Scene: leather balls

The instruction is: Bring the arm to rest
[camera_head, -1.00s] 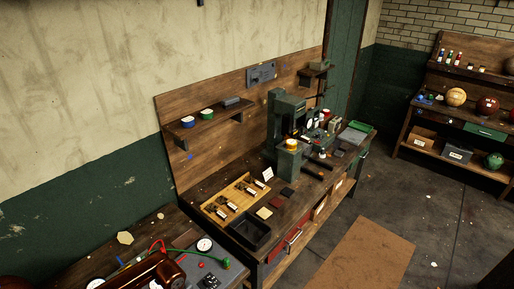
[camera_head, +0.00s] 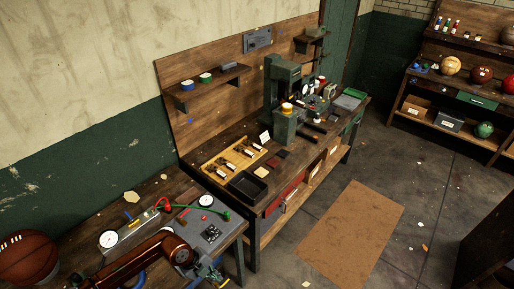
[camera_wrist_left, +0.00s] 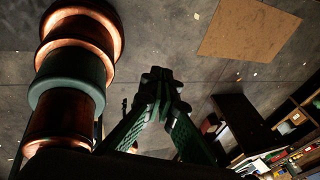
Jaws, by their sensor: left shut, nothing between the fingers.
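My left arm (camera_head: 132,263), copper-brown, reaches in at the bottom left of the head view. My left gripper (camera_head: 212,277) shows at the bottom edge, pointing down and partly cut off, in front of the near bench. In the left wrist view the green-black fingers of this gripper (camera_wrist_left: 163,88) meet at their tips, shut and empty, over the grey floor. Nothing touches the fingertips there. My right gripper is in neither view.
The near bench (camera_head: 160,190) carries gauges, a grey panel (camera_head: 210,236) and a basketball (camera_head: 27,257). Beyond stands a bench with a green press (camera_head: 284,90), a yellow tray (camera_head: 233,161) and a black tray (camera_head: 247,186). A brown mat (camera_head: 350,235) lies on open floor. Ball shelves (camera_head: 462,90) stand right.

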